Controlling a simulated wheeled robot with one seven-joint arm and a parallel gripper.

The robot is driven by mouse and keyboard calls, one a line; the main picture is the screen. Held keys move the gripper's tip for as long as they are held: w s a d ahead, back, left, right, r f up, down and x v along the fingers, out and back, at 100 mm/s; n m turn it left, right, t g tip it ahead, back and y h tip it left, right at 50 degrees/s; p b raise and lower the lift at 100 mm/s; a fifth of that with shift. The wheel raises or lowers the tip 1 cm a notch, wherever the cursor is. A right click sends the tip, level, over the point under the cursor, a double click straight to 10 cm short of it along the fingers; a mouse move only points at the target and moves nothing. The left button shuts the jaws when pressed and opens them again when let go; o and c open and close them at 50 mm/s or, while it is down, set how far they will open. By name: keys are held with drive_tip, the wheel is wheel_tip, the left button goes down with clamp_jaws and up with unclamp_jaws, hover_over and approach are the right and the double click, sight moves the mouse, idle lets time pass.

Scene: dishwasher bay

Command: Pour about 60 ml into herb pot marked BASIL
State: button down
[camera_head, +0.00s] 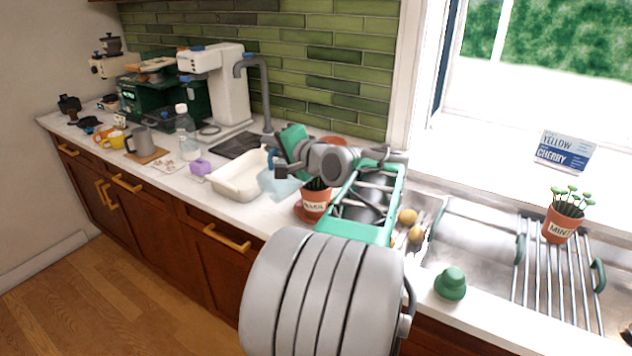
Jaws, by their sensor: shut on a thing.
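The terracotta herb pot marked BASIL (315,206) stands on a terracotta saucer (304,214) on the counter, left of the sink. Its upper part and plant are largely hidden behind my arm. My gripper (277,166) is just left of and above the pot. It is shut on a pale blue translucent jug (279,185) with a darker blue handle. The jug is beside the BASIL pot and looks tilted. Its spout, the liquid level and any stream cannot be made out.
A white basin (238,182) lies close left of the jug. A green lidded thing (451,283) sits on the front edge. A clear bottle (186,134) and coffee machines stand further left.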

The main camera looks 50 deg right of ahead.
drive_tip(key=shift+s+d+r+m+p, duration=0.1)
drive_tip(key=shift+d+r+m+p, duration=0.15)
drive_tip(key=shift+d+p, duration=0.35)
drive_tip(key=shift+d+r+m+p, duration=0.2)
drive_tip(key=shift+d+m+p, duration=0.1)
drive_tip(key=shift+p, duration=0.55)
drive_tip(key=a+f+n+b, duration=0.1)
drive_tip(key=b, duration=0.2)
drive_tip(key=a+f+b, duration=0.1)
drive_tip(key=a+b, duration=0.1)
drive_tip(key=b, duration=0.1)
drive_tip(key=a+f+n+b, duration=0.1)
drive_tip(key=f+b, duration=0.1)
drive_tip(key=b, duration=0.1)
drive_tip(key=shift+w+a+n+h+b, duration=0.3)
drive_tip(key=shift+w+a+n+b, duration=0.05)
drive_tip(key=shift+b, duration=0.05)
drive_tip(key=shift+r, duration=0.45)
drive_tip(key=f+b, duration=0.1)
drive_tip(key=b, duration=0.1)
drive_tip(key=a+f+n+b, duration=0.1)
drive_tip(key=shift+w+h+b, duration=0.15)
drive_tip(key=shift+h+b, duration=0.15)
drive_tip(key=shift+b, duration=0.05)
drive_tip(key=shift+a+f+n+b, duration=0.2)
drive_tip(key=shift+a+n+b, duration=0.2)
drive_tip(key=shift+n+b, duration=0.5)
